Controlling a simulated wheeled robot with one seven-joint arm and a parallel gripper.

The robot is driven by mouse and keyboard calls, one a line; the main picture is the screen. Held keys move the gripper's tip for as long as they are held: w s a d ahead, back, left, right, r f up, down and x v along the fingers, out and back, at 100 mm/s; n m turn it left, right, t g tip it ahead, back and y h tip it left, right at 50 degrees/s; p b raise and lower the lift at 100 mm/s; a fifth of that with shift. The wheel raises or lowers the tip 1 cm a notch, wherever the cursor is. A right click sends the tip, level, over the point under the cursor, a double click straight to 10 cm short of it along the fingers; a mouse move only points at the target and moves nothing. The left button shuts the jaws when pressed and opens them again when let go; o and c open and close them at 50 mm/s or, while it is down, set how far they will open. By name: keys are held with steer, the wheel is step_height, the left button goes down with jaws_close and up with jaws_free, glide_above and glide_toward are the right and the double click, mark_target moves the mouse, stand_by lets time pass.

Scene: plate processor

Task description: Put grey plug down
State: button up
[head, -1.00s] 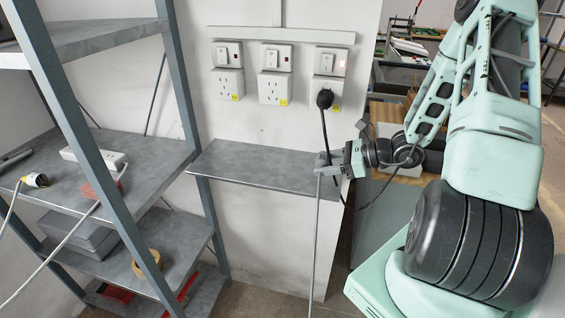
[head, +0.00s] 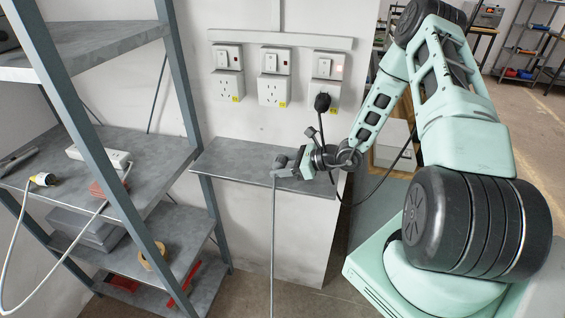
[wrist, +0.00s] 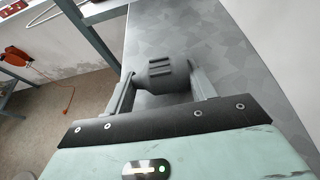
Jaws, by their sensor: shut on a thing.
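The grey plug (head: 280,162) is held in my gripper (head: 290,166) at the front edge of the grey wall ledge (head: 228,160). In the wrist view the plug (wrist: 160,74) sits between the two fingers (wrist: 162,82), which are shut on it. The ledge surface (wrist: 215,50) shows behind and beneath it; I cannot tell whether the plug touches it. A grey cable (head: 273,240) hangs straight down from the plug, in front of the ledge.
A black plug (head: 322,102) with a black cable is in the right wall socket (head: 332,90). The left shelving rack (head: 185,100) holds a yellow-and-white plug (head: 43,179) and a white power strip (head: 92,155). The ledge's left part is clear.

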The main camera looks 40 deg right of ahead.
steer(key=shift+f, duration=0.2)
steer(key=shift+f+b, duration=0.15)
steer(key=shift+b, duration=0.15)
steer(key=o, duration=0.9)
